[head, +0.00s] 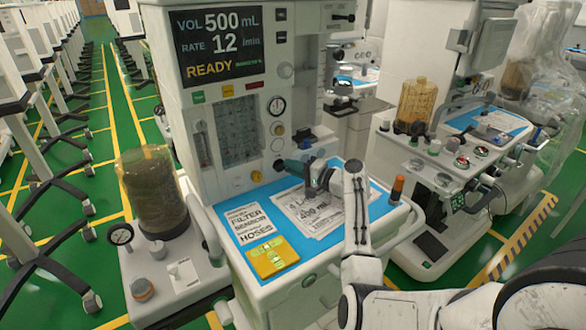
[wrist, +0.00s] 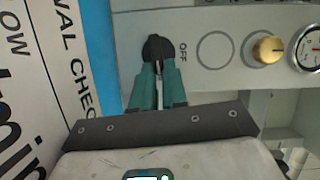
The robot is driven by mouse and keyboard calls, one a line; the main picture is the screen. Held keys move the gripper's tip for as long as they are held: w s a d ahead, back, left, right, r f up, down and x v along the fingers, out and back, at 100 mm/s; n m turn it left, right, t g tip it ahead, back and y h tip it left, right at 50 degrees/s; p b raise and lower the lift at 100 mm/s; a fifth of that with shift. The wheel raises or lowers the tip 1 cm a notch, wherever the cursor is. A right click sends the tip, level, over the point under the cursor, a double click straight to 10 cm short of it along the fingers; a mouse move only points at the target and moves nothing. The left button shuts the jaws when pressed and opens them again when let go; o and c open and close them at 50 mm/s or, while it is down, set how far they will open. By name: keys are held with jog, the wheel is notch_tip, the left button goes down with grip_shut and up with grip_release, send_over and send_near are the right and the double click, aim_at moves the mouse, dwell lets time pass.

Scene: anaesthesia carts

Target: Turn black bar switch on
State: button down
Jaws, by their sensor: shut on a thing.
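The black bar switch (wrist: 157,47) is a small dark knob on the cart's pale front panel, with the printed word OFF beside it in the wrist view. My gripper (wrist: 158,80) has teal fingers that meet the switch, and it is shut on it. In the head view, my gripper (head: 291,168) reaches in over the blue worktop to the panel's lower right. The switch (head: 279,165) is a small dark spot at the fingertips there. The fingers cover part of the switch, and its exact angle is hard to tell.
A gold knob (wrist: 269,50) and a round gauge (wrist: 309,47) sit beside the switch on the same panel. Printed sheets and a yellow pad (head: 271,257) lie on the worktop below my arm. Another cart (head: 440,170) stands close on the right.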

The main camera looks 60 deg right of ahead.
jog(key=c, duration=1.2)
grip_release()
jog(key=shift+o, duration=0.2)
jog(key=s, duration=0.3)
jog(key=s+a, duration=0.1)
jog(key=s, duration=0.6)
jog(key=shift+s+a+r+b, duration=0.2)
jog(key=shift+s+a+b, duration=0.1)
jog(key=shift+s+a, duration=0.1)
jog(key=shift+w, duration=0.1)
